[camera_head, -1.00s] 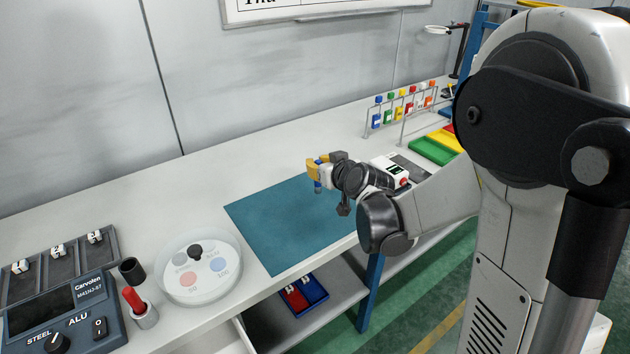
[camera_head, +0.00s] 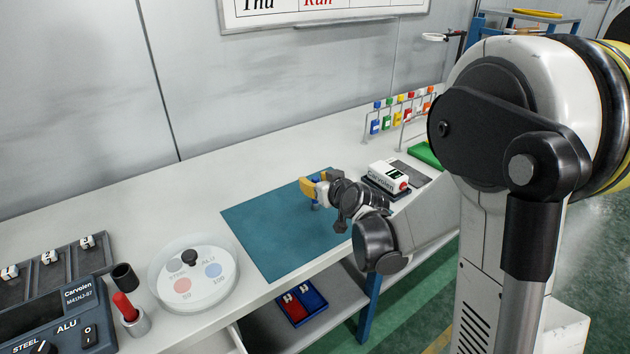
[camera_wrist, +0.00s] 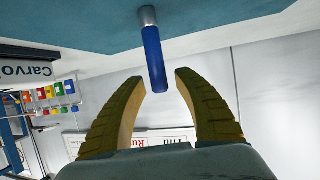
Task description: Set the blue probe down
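The blue probe (camera_wrist: 154,60) has a grey metal end. In the wrist view, which is upside down, that end meets the teal mat (camera_wrist: 75,25) and the probe looks upright. My gripper (camera_wrist: 158,82) has its two yellow fingers apart, one on each side of the probe's blue end, with gaps showing beside it. In the head view, my gripper (camera_head: 312,188) is low over the right part of the mat (camera_head: 270,235). The probe is mostly hidden there behind the fingers, with a little blue showing.
A white device marked Carvolen (camera_head: 385,178) stands right of my gripper. A rack with coloured tags (camera_head: 400,112) is behind it. A round white tray (camera_head: 193,301) and a red-handled tool in a cup (camera_head: 125,307) are at the left. The mat's left part is clear.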

